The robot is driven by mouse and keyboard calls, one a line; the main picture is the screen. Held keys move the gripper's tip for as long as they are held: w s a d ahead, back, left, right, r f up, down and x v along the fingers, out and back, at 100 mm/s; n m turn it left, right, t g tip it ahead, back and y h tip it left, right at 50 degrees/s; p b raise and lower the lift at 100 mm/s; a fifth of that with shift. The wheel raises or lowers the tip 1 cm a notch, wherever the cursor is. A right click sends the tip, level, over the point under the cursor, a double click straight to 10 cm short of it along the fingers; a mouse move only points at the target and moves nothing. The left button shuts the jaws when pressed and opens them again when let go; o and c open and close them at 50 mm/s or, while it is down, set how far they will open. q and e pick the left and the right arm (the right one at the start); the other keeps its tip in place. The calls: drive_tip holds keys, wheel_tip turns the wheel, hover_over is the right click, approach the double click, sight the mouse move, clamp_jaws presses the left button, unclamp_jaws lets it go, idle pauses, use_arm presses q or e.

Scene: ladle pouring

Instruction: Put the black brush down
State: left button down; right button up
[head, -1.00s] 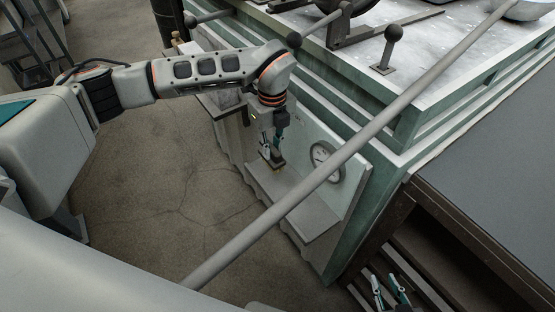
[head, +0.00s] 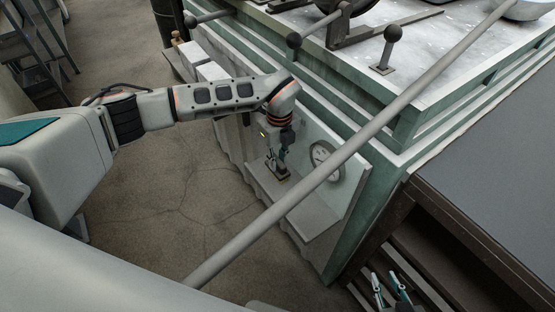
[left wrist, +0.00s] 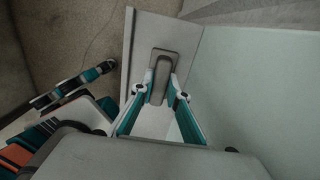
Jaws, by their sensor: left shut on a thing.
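My left gripper (head: 277,168) is shut on the black brush (head: 280,175), low over the pale ledge (head: 300,212) beside the round gauge. In the left wrist view the brush (left wrist: 162,66) is a dark oblong block, and the fingertips of the gripper (left wrist: 162,88) sit on either side of it. The pale ledge (left wrist: 140,30) lies beneath it there. I cannot tell whether the brush touches the ledge. My right gripper (head: 390,285) is at the bottom right, with its fingers apart and nothing seen between them.
The round gauge (head: 325,160) is on the panel right of my left gripper. A long grey pole (head: 300,190) crosses the view diagonally in front of the ledge. A green-sided table (head: 340,100) with knobbed levers stands behind. The ledge's near right part is clear.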

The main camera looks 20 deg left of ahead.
sight(278, 160)
use_arm(q)
drive_tip(key=shift+f, duration=0.2)
drive_tip(key=c, duration=2)
unclamp_jaws()
drive_tip(key=shift+o, duration=0.2)
drive_tip(key=shift+r, duration=0.15)
wheel_tip(278, 160, up, 8)
drive_tip(key=shift+f, duration=0.15)
drive_tip(key=shift+f, duration=0.1)
